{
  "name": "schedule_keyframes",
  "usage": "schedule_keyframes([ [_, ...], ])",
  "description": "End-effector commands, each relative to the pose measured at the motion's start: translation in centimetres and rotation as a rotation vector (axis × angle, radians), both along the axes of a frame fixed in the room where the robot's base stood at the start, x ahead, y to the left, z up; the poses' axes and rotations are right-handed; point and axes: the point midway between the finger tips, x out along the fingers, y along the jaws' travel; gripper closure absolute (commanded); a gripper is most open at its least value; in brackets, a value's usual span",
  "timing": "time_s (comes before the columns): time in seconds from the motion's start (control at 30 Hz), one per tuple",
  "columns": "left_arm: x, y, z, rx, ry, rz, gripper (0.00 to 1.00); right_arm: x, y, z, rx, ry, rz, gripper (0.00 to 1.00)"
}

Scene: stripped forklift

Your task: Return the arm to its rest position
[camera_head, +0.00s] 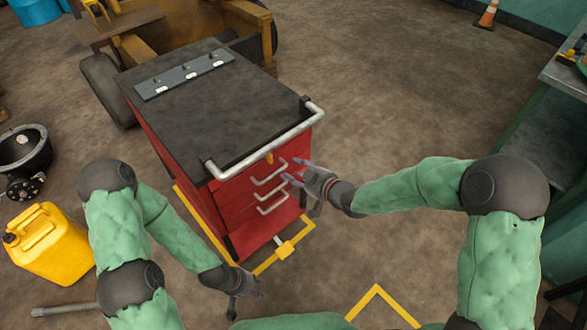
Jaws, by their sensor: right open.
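My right gripper (298,173) is open in front of the red tool cabinet (232,213), near its upper drawer handles. I cannot tell whether its fingers touch the cabinet. My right arm reaches in from the right, bent at the elbow. My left gripper (256,285) hangs low near the cabinet's lower front corner, above the floor. Its fingers are small and dark, and I cannot tell whether they are open or shut. Nothing is seen held in either gripper.
The cabinet has a silver push bar (268,142) and a metal strip (185,74) on its black top. A yellow jerrycan (50,245) and black pot (24,150) stand left. A workbench (545,120) is right. Yellow tape (375,290) marks the floor.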

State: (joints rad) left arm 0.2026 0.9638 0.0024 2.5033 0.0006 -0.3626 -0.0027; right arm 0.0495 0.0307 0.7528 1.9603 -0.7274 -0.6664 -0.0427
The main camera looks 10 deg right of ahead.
Motion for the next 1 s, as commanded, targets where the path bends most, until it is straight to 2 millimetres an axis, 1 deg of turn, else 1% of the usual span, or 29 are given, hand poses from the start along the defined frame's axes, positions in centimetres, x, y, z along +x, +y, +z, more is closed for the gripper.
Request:
schedule_keyframes([
  [0.47,0.0,0.0,0.0,0.000,0.000,0.000,0.60,0.0,0.0,0.0,0.000,0.000,-0.001,0.54],
  [0.57,0.0,0.0,0.0,0.000,0.000,0.000,0.60,-0.1,-0.1,-0.5,0.002,0.018,-0.007,0.54],
  [0.67,0.0,0.0,0.1,0.000,0.000,0.000,0.60,-0.6,-0.4,-2.3,0.010,0.082,-0.033,0.54],
  [0.77,0.0,0.0,0.2,0.000,0.000,0.000,0.60,-1.7,-1.0,-5.5,0.023,0.195,-0.080,0.54],
  [0.8,0.0,0.0,0.3,0.000,0.000,0.000,0.60,-2.3,-1.2,-6.9,0.029,0.248,-0.103,0.54],
  [0.87,0.0,0.0,0.4,0.000,0.000,0.000,0.60,-3.4,-1.6,-9.1,0.038,0.333,-0.139,0.54],
  [1.0,0.0,0.0,0.5,0.000,0.000,0.000,0.60,-6.5,-2.3,-14.0,0.052,0.526,-0.222,0.54],
])
